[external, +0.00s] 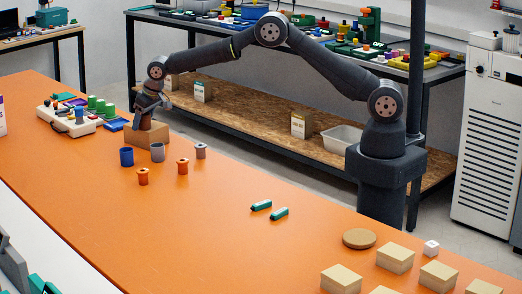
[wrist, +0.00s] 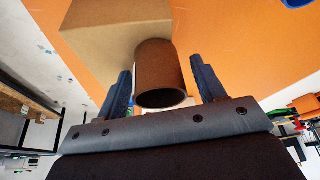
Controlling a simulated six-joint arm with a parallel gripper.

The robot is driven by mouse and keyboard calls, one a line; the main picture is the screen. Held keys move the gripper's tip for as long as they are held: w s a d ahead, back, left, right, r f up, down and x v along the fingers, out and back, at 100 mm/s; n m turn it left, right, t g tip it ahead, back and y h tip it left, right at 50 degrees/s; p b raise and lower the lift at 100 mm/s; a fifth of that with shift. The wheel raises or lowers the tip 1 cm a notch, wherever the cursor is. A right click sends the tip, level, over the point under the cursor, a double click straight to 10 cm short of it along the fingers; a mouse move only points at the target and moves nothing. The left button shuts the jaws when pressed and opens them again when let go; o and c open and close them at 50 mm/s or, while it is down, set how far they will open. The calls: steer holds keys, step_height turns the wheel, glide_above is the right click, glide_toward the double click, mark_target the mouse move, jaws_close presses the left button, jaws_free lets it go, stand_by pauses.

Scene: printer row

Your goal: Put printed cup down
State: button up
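A brown printed cup (wrist: 160,72) is between the two fingers of my gripper (wrist: 160,65) in the wrist view, with its dark open mouth toward the camera. A narrow gap shows between the cup and each finger, so my gripper is open around it. Behind the cup is a cardboard box (wrist: 110,30). In the external view my gripper (external: 151,106) points down over the box (external: 148,135) at the left part of the orange table. The cup there is small and partly hidden; I cannot tell exactly how it rests on the box.
A white tray with green cylinders (external: 75,122) is left. The table middle is mostly clear.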

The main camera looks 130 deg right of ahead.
steer(key=v, duration=1.2)
steer(key=shift+r, duration=0.15)
steer(key=x, duration=1.2)
steer(key=shift+f, duration=0.25)
step_height(320, 180, up, 2)
steer(key=shift+r, duration=0.65)
steer(key=shift+f, duration=0.15)
